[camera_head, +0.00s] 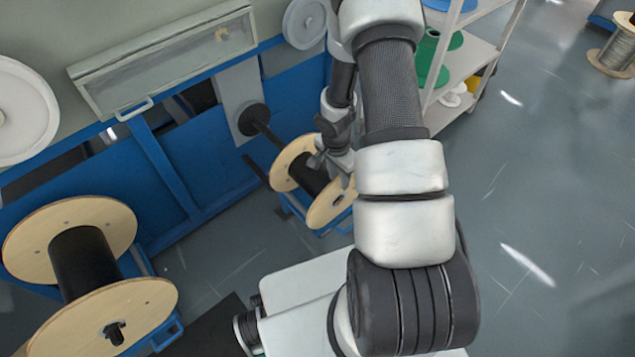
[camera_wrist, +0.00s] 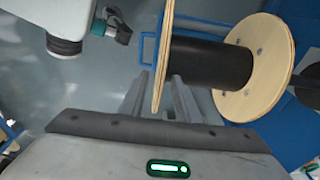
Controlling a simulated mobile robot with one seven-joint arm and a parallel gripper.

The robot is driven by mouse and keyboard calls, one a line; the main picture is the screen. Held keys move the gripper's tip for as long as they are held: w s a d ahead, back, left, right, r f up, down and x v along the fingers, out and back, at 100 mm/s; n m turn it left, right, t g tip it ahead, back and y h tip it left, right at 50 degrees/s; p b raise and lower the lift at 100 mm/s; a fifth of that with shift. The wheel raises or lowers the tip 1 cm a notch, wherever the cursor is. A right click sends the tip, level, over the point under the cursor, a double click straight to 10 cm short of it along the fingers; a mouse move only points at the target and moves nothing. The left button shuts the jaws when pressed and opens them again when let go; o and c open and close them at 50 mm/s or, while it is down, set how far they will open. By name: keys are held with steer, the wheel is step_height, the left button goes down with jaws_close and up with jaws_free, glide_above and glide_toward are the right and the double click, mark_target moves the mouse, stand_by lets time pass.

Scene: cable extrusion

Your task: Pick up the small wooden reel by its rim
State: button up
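The small wooden reel (camera_head: 330,207) has two pale round flanges and a dark wound core. It sits low beside the blue machine, left of my arm in the head view. In the wrist view, its near flange (camera_wrist: 164,50) is seen almost edge-on, with the dark core (camera_wrist: 210,64) and far flange to the right. My gripper (camera_wrist: 157,92) is open, with one finger on each side of the near rim. A gap shows between the left finger and the rim; contact on the right side cannot be told. In the head view, my gripper (camera_head: 322,160) partly covers the reel.
A larger wooden reel (camera_head: 85,268) stands at the left. The blue machine (camera_head: 215,150) runs behind both reels. A white shelf (camera_head: 470,52) with green spools stands at the upper right. Open grey floor (camera_head: 550,200) lies to the right.

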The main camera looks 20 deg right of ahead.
steer(key=shift+f, duration=0.55)
jaws_close()
steer(key=shift+w+r, duration=0.1)
stand_by(0.9)
